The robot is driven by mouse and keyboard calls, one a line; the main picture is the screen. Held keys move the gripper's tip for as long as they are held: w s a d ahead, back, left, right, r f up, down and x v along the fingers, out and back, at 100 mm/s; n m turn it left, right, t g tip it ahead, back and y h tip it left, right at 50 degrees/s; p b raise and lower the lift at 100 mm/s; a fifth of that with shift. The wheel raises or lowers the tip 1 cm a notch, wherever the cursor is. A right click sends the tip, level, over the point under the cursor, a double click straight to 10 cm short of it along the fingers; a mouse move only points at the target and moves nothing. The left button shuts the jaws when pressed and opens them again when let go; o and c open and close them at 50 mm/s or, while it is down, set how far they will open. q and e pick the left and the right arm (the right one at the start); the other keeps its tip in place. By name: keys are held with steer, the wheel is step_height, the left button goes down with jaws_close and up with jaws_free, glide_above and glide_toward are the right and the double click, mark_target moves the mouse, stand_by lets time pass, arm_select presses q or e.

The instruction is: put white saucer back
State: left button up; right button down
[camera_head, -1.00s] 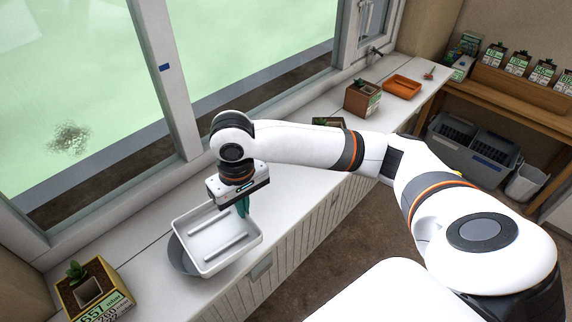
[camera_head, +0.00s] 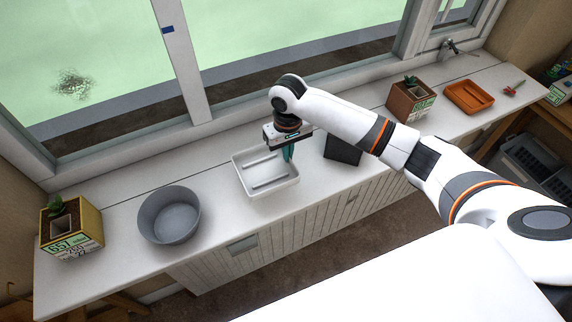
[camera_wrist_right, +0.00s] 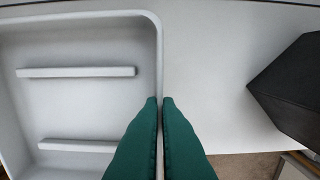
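The white saucer (camera_head: 266,190) is a shallow rectangular tray with two raised ribs inside. It is roughly level over the white windowsill counter, between a grey round pot and a dark square pot. My right gripper (camera_head: 288,153) points down at its right wall, with teal fingers. In the right wrist view the fingers (camera_wrist_right: 159,103) are nearly together, with the rim of the saucer (camera_wrist_right: 75,105) pinched between them. I cannot tell whether the saucer's underside touches the counter. My left gripper is in neither view.
The grey round pot (camera_head: 170,216) stands left of the saucer. A yellow planter (camera_head: 72,228) is at the far left. The dark pot (camera_head: 343,150) is close on the right. A brown planter (camera_head: 410,100) and an orange tray (camera_head: 468,97) stand farther right. The window frame runs behind.

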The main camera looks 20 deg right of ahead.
mark_target(288, 164)
steer(key=shift+d+f+p, duration=0.1)
steer(key=shift+f+p, duration=0.25)
steer(key=shift+f, duration=2.35)
steer(key=shift+f, duration=0.15)
steer(key=c, duration=1.6)
jaws_free()
steer(key=shift+c, duration=0.2)
step_height(288, 164, up, 12)
steer(key=b, duration=0.1)
steer(key=shift+r, duration=0.2)
